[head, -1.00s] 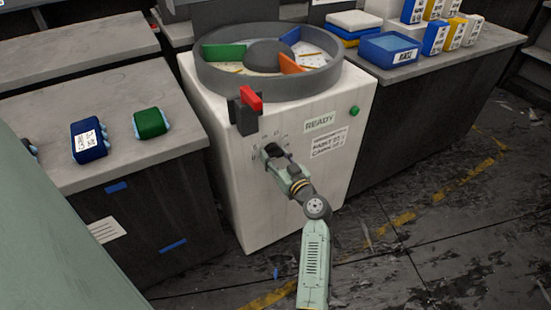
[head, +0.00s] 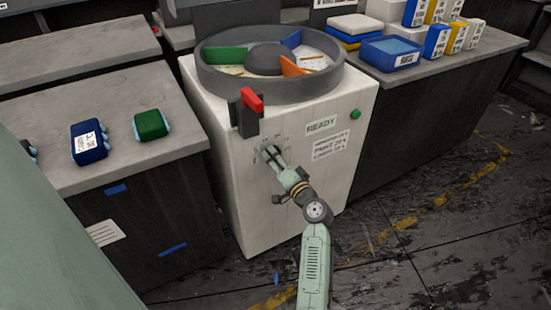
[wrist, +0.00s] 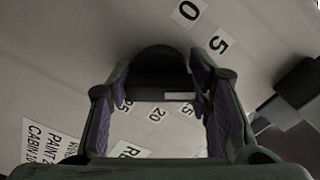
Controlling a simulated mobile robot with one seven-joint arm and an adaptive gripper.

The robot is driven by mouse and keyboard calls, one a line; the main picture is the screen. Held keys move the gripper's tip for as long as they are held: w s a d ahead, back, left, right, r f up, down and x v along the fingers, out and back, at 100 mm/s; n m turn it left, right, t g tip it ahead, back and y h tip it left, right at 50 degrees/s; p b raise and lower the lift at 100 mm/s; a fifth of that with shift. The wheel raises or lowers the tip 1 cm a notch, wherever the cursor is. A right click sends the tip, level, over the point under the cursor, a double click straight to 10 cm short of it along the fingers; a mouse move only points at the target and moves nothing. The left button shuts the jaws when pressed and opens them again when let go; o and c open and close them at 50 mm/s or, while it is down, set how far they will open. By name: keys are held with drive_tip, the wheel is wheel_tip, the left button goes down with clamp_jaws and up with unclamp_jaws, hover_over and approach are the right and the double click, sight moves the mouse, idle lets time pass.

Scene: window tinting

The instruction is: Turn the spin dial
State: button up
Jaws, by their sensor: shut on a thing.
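The spin dial (wrist: 160,82) is a dark round knob on the front of the white machine (head: 300,180). In the wrist view it sits between the two purple-padded fingers of my gripper (wrist: 161,70), which is shut on it. A pale mark shows on the knob, toward the numbers 15 and 20. Number labels 0, 5, 15, 20 and 25 stand around it. In the head view my gripper (head: 271,155) is against the machine front and hides most of the dial.
Above the dial is a red-handled lever (head: 250,102) on a dark block. A round grey drum (head: 214,84) with coloured dividers tops the machine. A green button (head: 355,114) is at right, near the READY label (head: 321,126). Counters flank the machine; the floor in front is open.

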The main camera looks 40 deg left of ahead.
drive_tip(key=m, duration=0.2)
drive_tip(key=m+p, duration=0.1)
drive_tip(key=m, duration=0.1)
drive_tip(key=shift+r+m+p, duration=0.2)
drive_tip(key=shift+m+p, duration=0.1)
drive_tip(key=shift+m, duration=0.1)
drive_tip(key=m+p, duration=0.2)
drive_tip(key=m, duration=0.2)
drive_tip(key=shift+r+m, duration=0.15)
drive_tip(key=shift+m, duration=0.15)
drive_tip(key=m+p, duration=0.3)
drive_tip(key=m, duration=0.1)
drive_tip(key=shift+r, duration=0.1)
drive_tip(key=shift+w+m+p, duration=0.1)
drive_tip(key=shift+m+p, duration=1.1)
drive_tip(key=shift+m, duration=1.3)
drive_tip(key=o, duration=1.2)
drive_tip(key=shift+c, duration=0.2)
